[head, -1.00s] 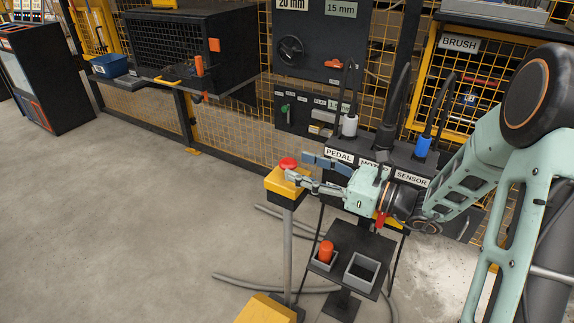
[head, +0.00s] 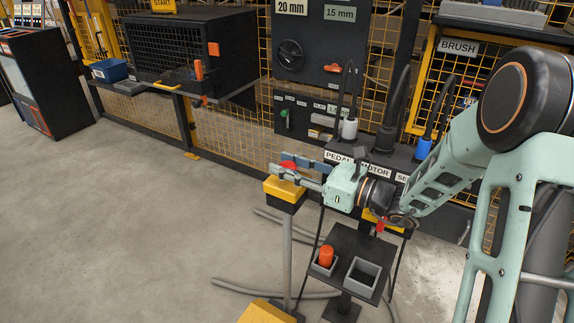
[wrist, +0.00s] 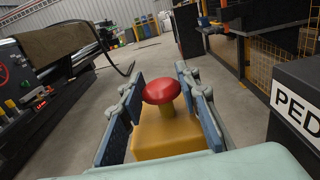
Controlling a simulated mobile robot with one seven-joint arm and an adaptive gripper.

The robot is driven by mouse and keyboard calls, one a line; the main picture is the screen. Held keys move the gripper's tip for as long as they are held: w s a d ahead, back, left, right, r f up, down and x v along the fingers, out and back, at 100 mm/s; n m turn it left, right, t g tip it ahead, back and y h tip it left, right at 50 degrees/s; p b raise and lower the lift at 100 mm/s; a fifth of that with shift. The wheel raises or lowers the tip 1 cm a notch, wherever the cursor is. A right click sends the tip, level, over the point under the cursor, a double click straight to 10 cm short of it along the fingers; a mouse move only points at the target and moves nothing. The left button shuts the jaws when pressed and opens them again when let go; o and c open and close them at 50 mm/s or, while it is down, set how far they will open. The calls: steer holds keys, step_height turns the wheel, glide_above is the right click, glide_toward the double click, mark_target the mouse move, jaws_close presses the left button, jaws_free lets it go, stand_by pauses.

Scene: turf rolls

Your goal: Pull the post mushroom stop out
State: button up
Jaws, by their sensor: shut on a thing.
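The red mushroom stop (head: 288,163) sits on top of the yellow box (head: 284,194) on a grey post (head: 287,245). In the wrist view the round red cap (wrist: 161,91) stands between my two blue finger pads, with its yellow stem below it and the yellow box (wrist: 168,140) underneath. My gripper (head: 286,173) reaches in from the right and is shut on the cap, one finger on each side. In the head view the fingers hide part of the cap.
The dark console (head: 372,165) with PEDAL and MOTOR labels and upright plugs stands just behind and right of my gripper. A dark stand (head: 345,243) with two grey bins is below. Open floor lies to the left.

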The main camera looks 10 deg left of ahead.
jaws_close()
steer(key=shift+r, duration=0.1)
steer(key=shift+r+p, duration=0.9)
steer(key=shift+p, duration=0.15)
steer(key=shift+w, duration=0.1)
steer(key=o, duration=1)
jaws_free()
steer(key=shift+o, duration=0.2)
